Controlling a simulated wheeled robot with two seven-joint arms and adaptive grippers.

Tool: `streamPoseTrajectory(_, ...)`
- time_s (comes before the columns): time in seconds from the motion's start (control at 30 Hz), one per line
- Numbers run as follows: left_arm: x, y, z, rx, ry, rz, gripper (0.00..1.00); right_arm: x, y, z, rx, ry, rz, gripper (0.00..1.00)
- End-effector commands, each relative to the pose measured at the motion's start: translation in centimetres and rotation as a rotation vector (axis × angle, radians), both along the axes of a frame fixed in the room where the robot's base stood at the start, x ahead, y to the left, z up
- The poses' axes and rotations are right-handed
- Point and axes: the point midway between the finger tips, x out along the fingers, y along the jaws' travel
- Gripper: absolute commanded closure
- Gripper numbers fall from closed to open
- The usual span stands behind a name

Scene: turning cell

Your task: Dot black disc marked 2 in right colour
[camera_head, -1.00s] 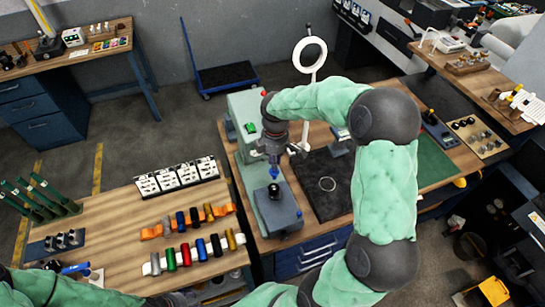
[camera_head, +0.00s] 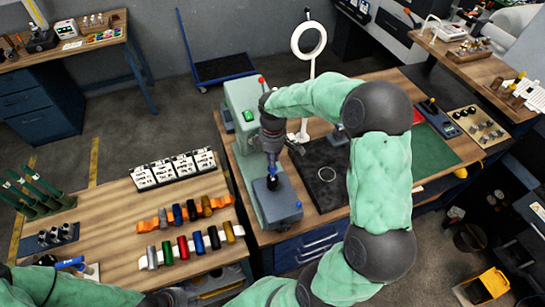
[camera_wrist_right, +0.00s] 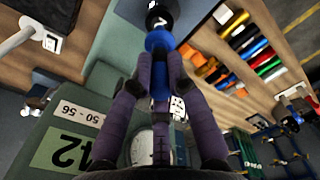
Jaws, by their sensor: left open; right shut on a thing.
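My right gripper (camera_wrist_right: 158,75) is shut on a blue pen-like thing (camera_wrist_right: 157,42), which also shows in the head view (camera_head: 272,168). It points down at a black round piece (camera_head: 272,183) on the grey block of the green bench machine. The black piece shows at the top of the wrist view (camera_wrist_right: 160,14); whether the tip touches it I cannot tell. No number is legible on it. Other black pieces stand in the orange rack (camera_head: 150,225) and the white rack (camera_head: 143,264) among coloured ones. My left gripper (camera_head: 172,298) is low at the bottom edge, mostly cut off, open.
The green machine (camera_head: 240,105) stands left of a black mat (camera_head: 325,160). A ring lamp (camera_head: 309,40) rises behind. White cards (camera_head: 172,168) stand on the left table (camera_head: 105,225). Dark green sticks (camera_head: 30,190) are at far left. The wood between is clear.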

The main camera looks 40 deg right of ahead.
Motion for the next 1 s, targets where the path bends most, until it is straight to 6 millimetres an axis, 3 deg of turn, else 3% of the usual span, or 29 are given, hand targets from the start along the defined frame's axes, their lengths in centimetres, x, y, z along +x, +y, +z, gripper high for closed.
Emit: streamPoseTrajectory(1.0,0.0,0.0,-0.52,0.0,0.0,0.0,0.56,-0.01,0.0,-0.75,0.0,0.0,0.0,1.0)
